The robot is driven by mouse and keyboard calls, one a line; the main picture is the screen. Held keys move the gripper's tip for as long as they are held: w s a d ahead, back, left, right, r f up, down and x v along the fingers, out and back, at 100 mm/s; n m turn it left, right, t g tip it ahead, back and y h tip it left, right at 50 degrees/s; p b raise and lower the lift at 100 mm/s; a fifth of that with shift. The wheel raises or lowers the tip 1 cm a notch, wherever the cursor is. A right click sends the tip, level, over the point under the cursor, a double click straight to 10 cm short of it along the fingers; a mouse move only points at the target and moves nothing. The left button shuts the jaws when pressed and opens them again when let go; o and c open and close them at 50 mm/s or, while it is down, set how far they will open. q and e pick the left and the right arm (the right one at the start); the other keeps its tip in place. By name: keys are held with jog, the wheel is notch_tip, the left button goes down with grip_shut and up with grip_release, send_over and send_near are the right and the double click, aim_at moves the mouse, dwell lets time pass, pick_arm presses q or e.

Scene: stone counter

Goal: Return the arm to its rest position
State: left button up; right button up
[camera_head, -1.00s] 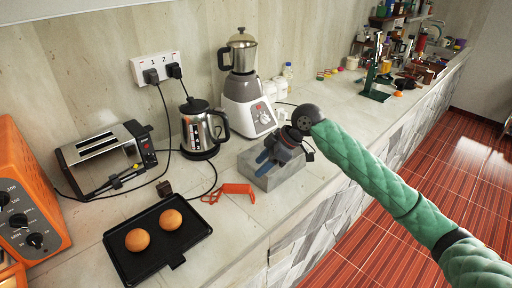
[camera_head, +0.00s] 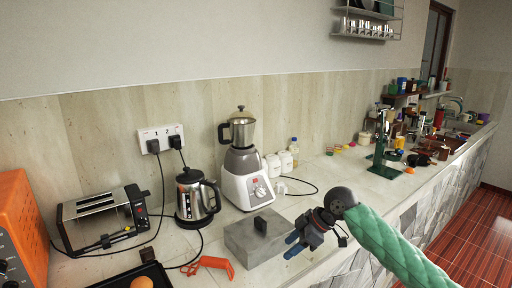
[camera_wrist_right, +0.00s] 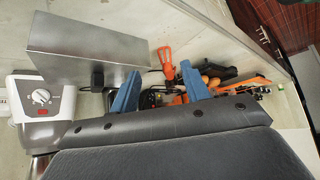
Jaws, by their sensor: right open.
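My right arm, with a green padded sleeve, comes in from the lower right of the head view. Its right gripper (camera_head: 292,245) has blue fingers, which are apart with nothing visible between them. It is just to the right of a grey metal box (camera_head: 250,245) with a small black piece (camera_head: 260,225) on top. In the right wrist view the open fingers (camera_wrist_right: 160,86) show below and beside the same grey box (camera_wrist_right: 85,48). I cannot tell the exact gap to the box. My left gripper is out of view.
A blender (camera_head: 243,175), a kettle (camera_head: 193,197) and a toaster (camera_head: 100,215) stand along the wall. An orange-red tool (camera_head: 212,265) lies in front. A green stand (camera_head: 383,155) is farther right.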

jog(key=s+a+f+m+t+h, duration=0.25)
jog(key=s+f+m, duration=0.35)
jog(key=s+f, duration=0.95)
jog(key=s+d+f+m+h, duration=0.2)
jog(key=s+d+f+m, duration=0.3)
jog(key=s, duration=0.6)
jog(key=s+d+f+m+h, duration=0.3)
jog(key=s+d+f, duration=0.45)
jog(key=s, duration=0.25)
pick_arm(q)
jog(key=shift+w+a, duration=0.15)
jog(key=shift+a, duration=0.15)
pick_arm(e)
jog(key=s+a+f+g, duration=0.1)
jog(key=a+f, duration=0.1)
jog(key=f, duration=0.8)
jog(key=s+a+f+g, duration=0.1)
jog(key=a+f, duration=0.2)
jog(key=f, duration=0.8)
jog(key=shift+a+y, duration=0.15)
jog(key=shift+y, duration=0.3)
